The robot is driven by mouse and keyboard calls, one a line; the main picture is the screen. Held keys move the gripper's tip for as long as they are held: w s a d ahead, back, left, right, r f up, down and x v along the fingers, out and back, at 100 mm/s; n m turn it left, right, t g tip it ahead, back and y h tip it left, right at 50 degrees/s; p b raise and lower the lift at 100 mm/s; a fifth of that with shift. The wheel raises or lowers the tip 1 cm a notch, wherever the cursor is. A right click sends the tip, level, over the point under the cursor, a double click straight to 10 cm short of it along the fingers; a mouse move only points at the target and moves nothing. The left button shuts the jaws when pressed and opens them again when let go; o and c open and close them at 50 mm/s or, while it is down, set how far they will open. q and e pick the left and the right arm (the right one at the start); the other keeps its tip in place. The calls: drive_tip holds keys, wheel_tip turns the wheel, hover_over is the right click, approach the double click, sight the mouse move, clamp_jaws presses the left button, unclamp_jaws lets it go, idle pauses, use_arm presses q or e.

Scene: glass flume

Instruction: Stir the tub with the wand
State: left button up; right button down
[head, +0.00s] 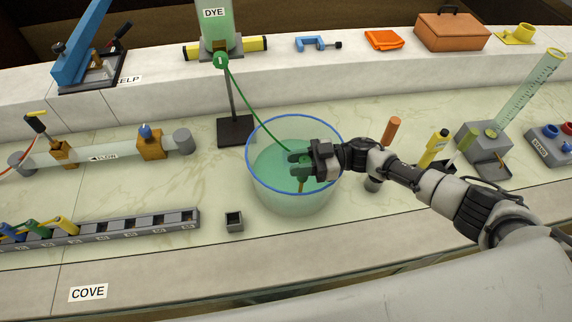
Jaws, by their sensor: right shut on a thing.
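The tub (285,201) is a clear round vessel with a blue rim and green liquid inside, standing mid-counter. My right gripper (301,165) reaches in from the right over the tub, just inside its rim. It is shut on a thin brown-orange stick, which looks like the wand (300,187). Only a short piece of the wand shows below the fingers, pointing down into the tub. Its top is hidden by the gripper, and how deep its tip sits cannot be told. My left gripper is not in view.
A green tube (251,103) runs from the DYE vessel (214,29) down to the tub, ending close by my gripper. An orange-topped cylinder (392,129) stands behind my right arm. A small dark box (234,221) and a slotted rack (150,221) lie left of the tub.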

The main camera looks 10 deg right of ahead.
drive_tip(key=shift+w+d+f+m+t+h, duration=0.15)
drive_tip(key=shift+d+f+t, duration=0.1)
drive_tip(key=shift+d, duration=0.35)
drive_tip(key=shift+w+d+f+m+t+h, duration=0.15)
drive_tip(key=shift+d+f, duration=0.05)
drive_tip(key=shift+d, duration=0.4)
drive_tip(key=shift+w+r+p, duration=0.1)
drive_tip(key=shift+r+p, duration=0.2)
drive_tip(key=shift+p, duration=0.1)
wheel_tip(320, 180, up, 19)
drive_tip(key=d+p, duration=0.2)
drive_tip(key=p, duration=0.7)
drive_tip(key=shift+s, duration=0.2)
